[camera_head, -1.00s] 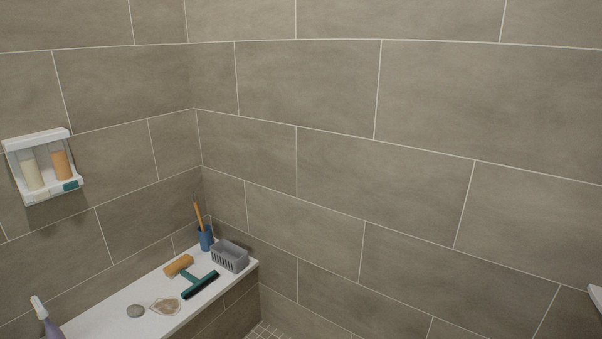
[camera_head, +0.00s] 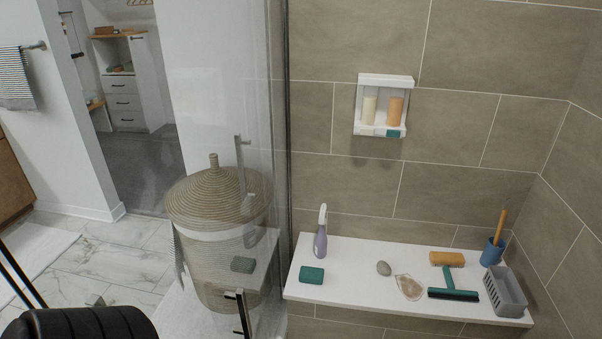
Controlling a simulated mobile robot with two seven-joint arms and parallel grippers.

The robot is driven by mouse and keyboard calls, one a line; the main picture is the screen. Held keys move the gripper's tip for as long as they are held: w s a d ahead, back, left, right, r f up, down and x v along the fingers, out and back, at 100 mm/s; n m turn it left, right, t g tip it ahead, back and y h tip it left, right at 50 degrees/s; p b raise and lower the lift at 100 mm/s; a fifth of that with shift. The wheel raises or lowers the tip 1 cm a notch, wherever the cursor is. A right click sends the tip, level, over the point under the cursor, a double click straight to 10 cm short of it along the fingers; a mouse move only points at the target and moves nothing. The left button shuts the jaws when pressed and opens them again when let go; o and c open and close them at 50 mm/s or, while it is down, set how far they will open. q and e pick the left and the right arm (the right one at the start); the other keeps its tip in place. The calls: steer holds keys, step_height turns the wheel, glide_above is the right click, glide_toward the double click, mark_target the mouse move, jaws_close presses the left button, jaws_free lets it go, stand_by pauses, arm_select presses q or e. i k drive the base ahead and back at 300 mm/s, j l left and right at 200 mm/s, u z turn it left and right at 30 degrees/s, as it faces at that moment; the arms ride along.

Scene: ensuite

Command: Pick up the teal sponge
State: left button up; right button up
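A teal sponge (camera_head: 312,275), a small rounded block, lies flat at the left end of the white shower bench (camera_head: 345,292). It sits just in front of a purple spray bottle (camera_head: 320,240) with a white top. A small teal block (camera_head: 393,134) also sits at the front of the white wall niche, beside paler small blocks.
A pebble (camera_head: 383,268), a shell-like dish (camera_head: 409,287), an orange brush (camera_head: 447,259), a teal squeegee (camera_head: 453,293), a blue cup (camera_head: 492,252) and a grey basket (camera_head: 505,291) stand farther right. A glass panel (camera_head: 262,120) and wicker hamper (camera_head: 215,235) are left.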

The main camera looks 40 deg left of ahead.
mark_target(307, 273)
steer(key=i+u, duration=0.25)
steer(key=u, duration=0.2)
steer(key=i+l+u, duration=0.15)
steer(key=u, duration=0.3)
steer(key=i+l+u, duration=0.2)
steer(key=u, duration=0.3)
steer(key=i+l+u, duration=0.2)
steer(key=u, duration=0.25)
steer(key=l+u, duration=0.45)
steer(key=i+j, duration=0.05)
